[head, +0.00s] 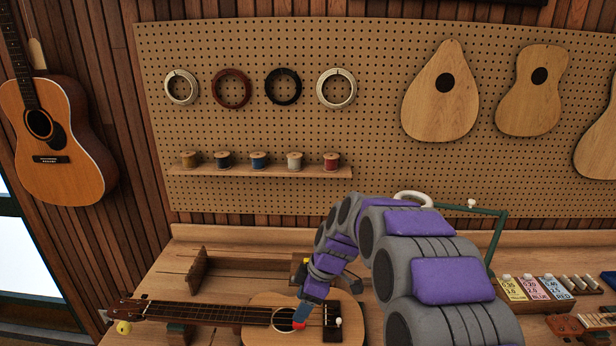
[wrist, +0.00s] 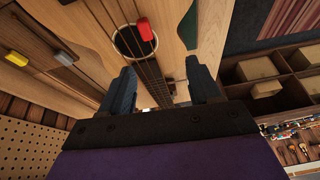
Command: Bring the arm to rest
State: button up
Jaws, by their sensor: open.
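My arm reaches from the lower right over the workbench in the head view, bent downward. My gripper (head: 301,318) hangs low over the body of a ukulele (head: 347,328) lying on the bench. The wrist view shows my gripper (wrist: 160,88) with its two dark fingers apart and nothing between them. Beyond them are the ukulele's strings and its round sound hole (wrist: 131,41). A small red piece (wrist: 146,29) shows near the sound hole. I cannot tell whether the fingers touch the ukulele. My arm hides part of the bench.
The workbench (head: 215,240) has a wooden cradle (head: 198,270) behind the ukulele. Small labelled boxes (head: 512,289) stand at the right. A pegboard (head: 300,50) holds rings, a spool shelf (head: 262,171) and wooden body plates. A guitar (head: 60,150) hangs at the left.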

jog(key=s+d+r+m+h, duration=0.1)
jog(key=s+d+m, duration=0.4)
jog(key=s, duration=0.7)
jog(key=s+d+r+m+g+h, duration=0.1)
jog(key=s+d+m, duration=0.4)
jog(key=s, duration=0.8)
jog(key=s+d+r+m+h, duration=0.2)
jog(key=s+d+m, duration=0.3)
jog(key=s, duration=0.8)
jog(key=shift+s+d+r+m+g, duration=0.15)
jog(key=shift+d+r+m+g, duration=0.25)
jog(key=shift+r+m, duration=0.4)
jog(key=shift+f, duration=0.15)
